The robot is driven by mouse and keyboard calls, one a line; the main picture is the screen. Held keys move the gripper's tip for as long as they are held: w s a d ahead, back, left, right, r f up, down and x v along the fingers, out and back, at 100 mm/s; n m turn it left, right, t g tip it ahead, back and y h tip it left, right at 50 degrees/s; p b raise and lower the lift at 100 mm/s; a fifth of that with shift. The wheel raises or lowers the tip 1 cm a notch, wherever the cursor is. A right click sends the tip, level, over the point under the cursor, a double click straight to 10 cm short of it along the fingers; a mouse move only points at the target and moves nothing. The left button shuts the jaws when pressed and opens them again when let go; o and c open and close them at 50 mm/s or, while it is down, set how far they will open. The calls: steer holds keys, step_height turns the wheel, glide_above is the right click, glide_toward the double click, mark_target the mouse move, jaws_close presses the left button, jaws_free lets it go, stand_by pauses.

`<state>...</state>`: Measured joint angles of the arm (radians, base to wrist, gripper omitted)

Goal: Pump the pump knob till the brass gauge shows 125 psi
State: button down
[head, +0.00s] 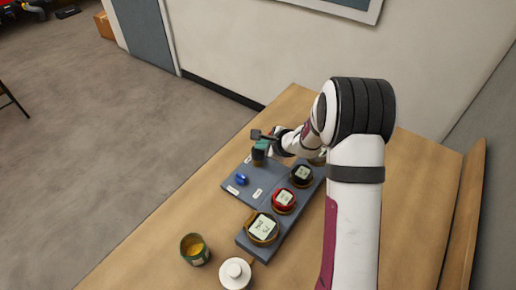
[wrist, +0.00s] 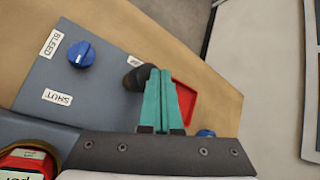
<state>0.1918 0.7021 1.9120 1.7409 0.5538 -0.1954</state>
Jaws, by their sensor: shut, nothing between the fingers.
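The dark, round pump knob (wrist: 136,78) stands on the grey panel (wrist: 100,98) in the wrist view, partly hidden behind the fingertips. In the head view the knob (head: 258,157) is just below my gripper (head: 263,144). The teal fingers of my gripper (wrist: 157,72) are shut with nothing between them. Their tips overlap the knob in the picture; I cannot tell whether they touch it. The brass gauge (head: 263,228) is at the near end of the gauge row, and its digits are too small to read.
A blue knob (head: 241,179) sits on the panel between BLEED (wrist: 50,43) and SHUT (wrist: 57,97) labels. A red gauge (head: 284,200) and black gauge (head: 302,175) stand beside the brass one. A green cup (head: 195,249) and white bottle (head: 235,273) are in front.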

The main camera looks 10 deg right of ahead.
mark_target(261, 152)
steer(key=shift+f, duration=0.75)
stand_by(0.6)
steer(key=shift+r, duration=1.45)
steer(key=shift+r, duration=2.5)
steer(key=shift+s, duration=0.1)
